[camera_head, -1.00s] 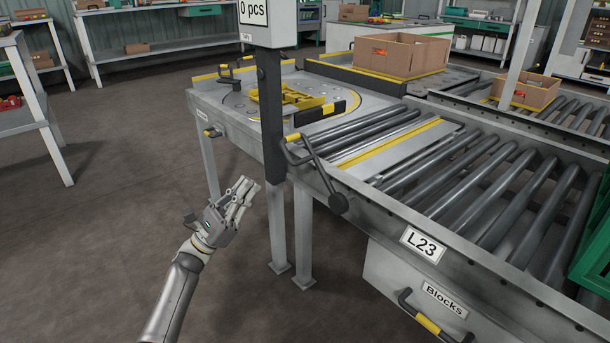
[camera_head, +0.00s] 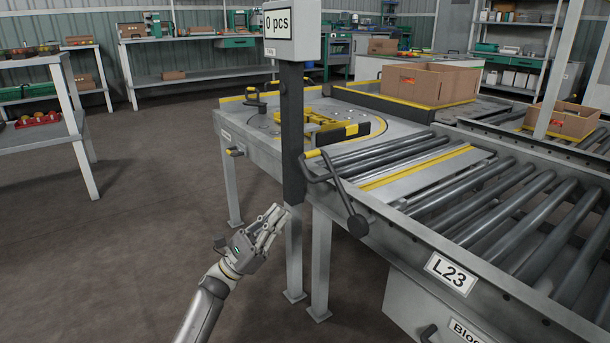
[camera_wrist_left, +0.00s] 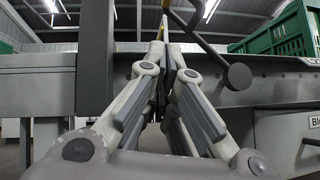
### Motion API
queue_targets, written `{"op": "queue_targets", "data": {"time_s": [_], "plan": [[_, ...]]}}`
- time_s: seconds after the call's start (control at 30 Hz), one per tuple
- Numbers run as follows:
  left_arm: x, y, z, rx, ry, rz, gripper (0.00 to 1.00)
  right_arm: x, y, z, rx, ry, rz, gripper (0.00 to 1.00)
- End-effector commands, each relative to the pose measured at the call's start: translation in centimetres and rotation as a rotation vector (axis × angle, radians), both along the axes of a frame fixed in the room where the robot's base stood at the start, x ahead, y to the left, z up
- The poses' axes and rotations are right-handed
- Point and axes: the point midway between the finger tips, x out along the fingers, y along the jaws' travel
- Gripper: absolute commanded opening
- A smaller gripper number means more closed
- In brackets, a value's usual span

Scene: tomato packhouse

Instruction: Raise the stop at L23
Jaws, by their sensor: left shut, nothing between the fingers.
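The label L23 (camera_head: 450,275) is on the side rail of the roller conveyor. Left of it, a dark bent lever (camera_head: 335,190) with a yellow grip is mounted on the rail at a round pivot. A flat plate with a yellow stripe (camera_head: 416,175) lies among the rollers, apparently level with them. My left gripper (camera_head: 279,210) is shut and empty, in front of the post and below and left of the lever, apart from it. In the left wrist view the lever (camera_wrist_left: 205,45) shows just right of and beyond the fingertips (camera_wrist_left: 164,38). My right gripper is not in view.
A dark post (camera_head: 291,130) carrying a "0 pcs" sign (camera_head: 292,32) stands close beside the lever. A turntable (camera_head: 300,118) with a yellow piece lies beyond. Cardboard boxes (camera_head: 428,84) stand on the far conveyor. The floor to the left is clear.

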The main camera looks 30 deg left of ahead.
Motion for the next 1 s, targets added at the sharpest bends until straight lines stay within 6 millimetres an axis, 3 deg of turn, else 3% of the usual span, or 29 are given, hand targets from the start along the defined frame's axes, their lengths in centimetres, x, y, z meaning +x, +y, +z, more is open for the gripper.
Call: {"op": "queue_targets", "data": {"time_s": [0.43, 0.7, 1.0], "plan": [[5.4, -3.6, 6.1, 0.002, -0.005, 0.000, 0.00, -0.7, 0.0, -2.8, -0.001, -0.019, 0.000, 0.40], [5.0, -4.1, 9.4, 0.003, -0.001, 0.000, 0.00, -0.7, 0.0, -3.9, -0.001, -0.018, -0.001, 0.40], [4.9, -4.2, 10.0, 0.000, 0.001, 0.001, 0.00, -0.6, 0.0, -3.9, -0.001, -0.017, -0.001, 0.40]]}}
